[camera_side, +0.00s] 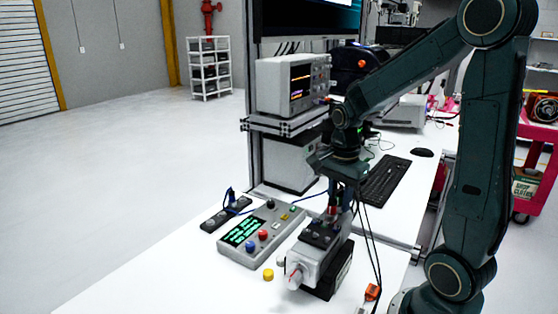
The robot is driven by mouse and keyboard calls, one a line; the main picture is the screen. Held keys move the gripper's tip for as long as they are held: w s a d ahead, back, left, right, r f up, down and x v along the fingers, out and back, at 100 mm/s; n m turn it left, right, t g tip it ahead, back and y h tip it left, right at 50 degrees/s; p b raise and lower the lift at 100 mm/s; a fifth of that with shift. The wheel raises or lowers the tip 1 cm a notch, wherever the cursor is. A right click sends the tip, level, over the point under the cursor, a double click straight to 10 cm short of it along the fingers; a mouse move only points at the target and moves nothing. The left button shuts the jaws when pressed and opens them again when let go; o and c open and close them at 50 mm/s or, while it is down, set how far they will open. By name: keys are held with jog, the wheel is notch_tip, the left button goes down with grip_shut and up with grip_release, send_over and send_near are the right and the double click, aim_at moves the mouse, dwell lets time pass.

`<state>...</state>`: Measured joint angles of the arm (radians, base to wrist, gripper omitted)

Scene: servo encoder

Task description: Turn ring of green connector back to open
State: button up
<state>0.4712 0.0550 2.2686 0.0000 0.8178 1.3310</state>
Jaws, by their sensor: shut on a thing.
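My gripper (338,212) points down at the rear top of the servo motor (307,262), a grey and black unit with its shaft toward the front left. It is shut on a small part there, at the place of the green connector's ring. The jaws hide most of that part, so its green colour and ring angle cannot be made out. A little red shows between the fingers. Black connector blocks (318,233) sit on top of the motor, just in front of the gripper.
A grey control box (262,232) with a green-lit display and coloured buttons lies left of the motor. A yellow cap (268,274) lies in front. Dark cables (368,240) hang right of the gripper, near an orange plug (372,292). The front left of the table is clear.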

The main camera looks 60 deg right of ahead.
aim_at(340, 192)
jog(key=shift+n, duration=2.7)
jog(key=o, duration=0.5)
jog(key=shift+r, duration=0.15)
jog(key=shift+r, duration=4.4)
